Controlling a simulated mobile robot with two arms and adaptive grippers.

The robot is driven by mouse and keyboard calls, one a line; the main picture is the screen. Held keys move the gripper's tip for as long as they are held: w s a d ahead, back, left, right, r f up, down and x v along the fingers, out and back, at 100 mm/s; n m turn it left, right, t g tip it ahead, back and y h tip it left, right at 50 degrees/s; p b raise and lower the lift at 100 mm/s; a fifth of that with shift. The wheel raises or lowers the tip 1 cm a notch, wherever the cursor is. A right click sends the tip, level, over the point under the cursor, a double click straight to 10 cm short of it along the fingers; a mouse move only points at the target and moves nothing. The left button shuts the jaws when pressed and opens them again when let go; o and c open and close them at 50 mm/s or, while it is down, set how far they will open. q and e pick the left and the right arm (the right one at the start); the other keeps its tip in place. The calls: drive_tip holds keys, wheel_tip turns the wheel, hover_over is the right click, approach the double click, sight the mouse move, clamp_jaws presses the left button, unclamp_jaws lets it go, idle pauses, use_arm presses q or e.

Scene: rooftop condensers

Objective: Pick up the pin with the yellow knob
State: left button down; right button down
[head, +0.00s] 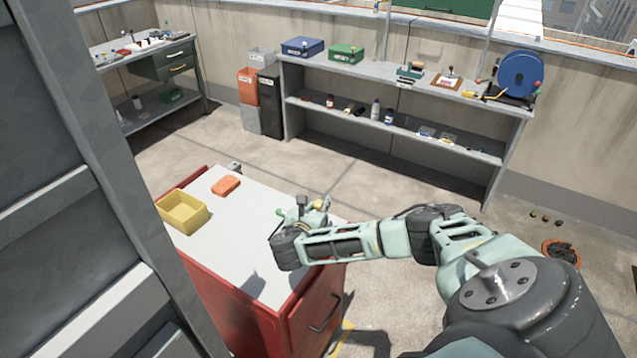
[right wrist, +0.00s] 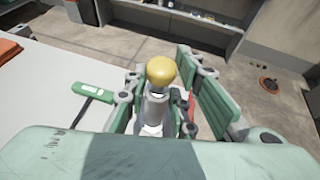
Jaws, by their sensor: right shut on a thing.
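My right gripper (head: 314,214) is at the right-hand end of the red cabinet's light grey top in the head view. In the right wrist view the right gripper (right wrist: 157,108) is shut on the pin with the yellow knob (right wrist: 160,72), which stands roughly upright between the fingers, knob up. The knob also shows small in the head view (head: 318,205). The pin's lower end is hidden, so I cannot tell whether it touches anything below. My left gripper is not in view.
The red cabinet (head: 325,300) bears a yellow bin (head: 184,213) and an orange pad (head: 226,186). A green item (right wrist: 78,91) lies left of the gripper. A grey shelf unit (head: 430,95) stands behind. A tall grey structure (head: 60,190) fills the left.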

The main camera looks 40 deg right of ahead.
drive_tip(key=shift+r, duration=0.5)
wheel_tip(320, 180, up, 27)
drive_tip(key=p, duration=0.4)
idle(0.9)
idle(0.7)
